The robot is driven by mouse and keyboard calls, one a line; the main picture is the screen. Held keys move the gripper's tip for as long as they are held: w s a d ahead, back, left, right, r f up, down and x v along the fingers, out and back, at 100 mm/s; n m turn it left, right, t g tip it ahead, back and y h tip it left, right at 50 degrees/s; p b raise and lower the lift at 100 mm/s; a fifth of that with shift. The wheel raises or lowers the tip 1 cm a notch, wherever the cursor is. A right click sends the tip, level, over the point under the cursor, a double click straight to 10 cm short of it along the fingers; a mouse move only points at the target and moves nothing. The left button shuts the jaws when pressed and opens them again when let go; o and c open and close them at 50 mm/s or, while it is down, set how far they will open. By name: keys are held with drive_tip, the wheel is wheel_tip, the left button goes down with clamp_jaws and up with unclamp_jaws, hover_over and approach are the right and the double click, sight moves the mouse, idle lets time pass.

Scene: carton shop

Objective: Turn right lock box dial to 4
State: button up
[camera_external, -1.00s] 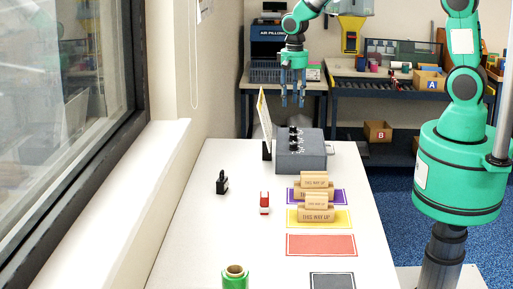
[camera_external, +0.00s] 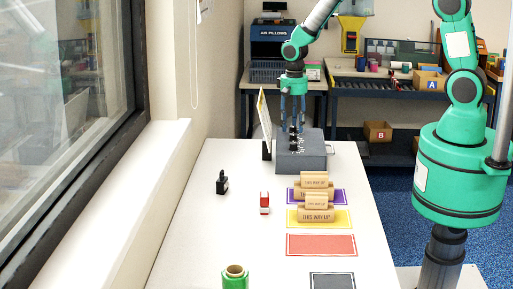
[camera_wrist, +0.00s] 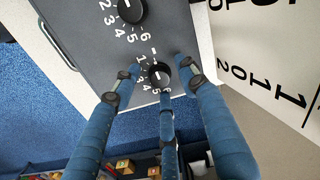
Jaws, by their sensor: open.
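The grey lock box (camera_external: 312,161) stands at the far end of the white table, with black dials on its sloped top. In the wrist view, one black dial (camera_wrist: 127,11) with white numbers around it is at the top edge. A second black dial (camera_wrist: 159,72) lies lower, among the fingertips of my gripper (camera_wrist: 158,80). Some of its numbers and its pointer mark are partly covered by the fingers. In the external view my gripper (camera_external: 293,121) points down over the dials, its blue fingers spread. It is open and around the dial; I cannot tell whether any finger touches it.
A white sign (camera_external: 264,118) stands close on the left of the box. A black stamp (camera_external: 222,183), a red stamp (camera_external: 265,203), wooden blocks (camera_external: 316,215), coloured mats (camera_external: 321,245) and a green tape roll (camera_external: 235,278) are nearer on the table. The table's left side is mostly clear.

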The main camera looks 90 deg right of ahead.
clamp_jaws()
drive_tip(key=shift+n, duration=0.5)
drive_tip(key=n+p, duration=0.1)
drive_tip(key=n, duration=0.8)
drive_tip(key=n+p, duration=0.1)
drive_tip(key=n, duration=1.3)
drive_tip(key=shift+p, duration=0.3)
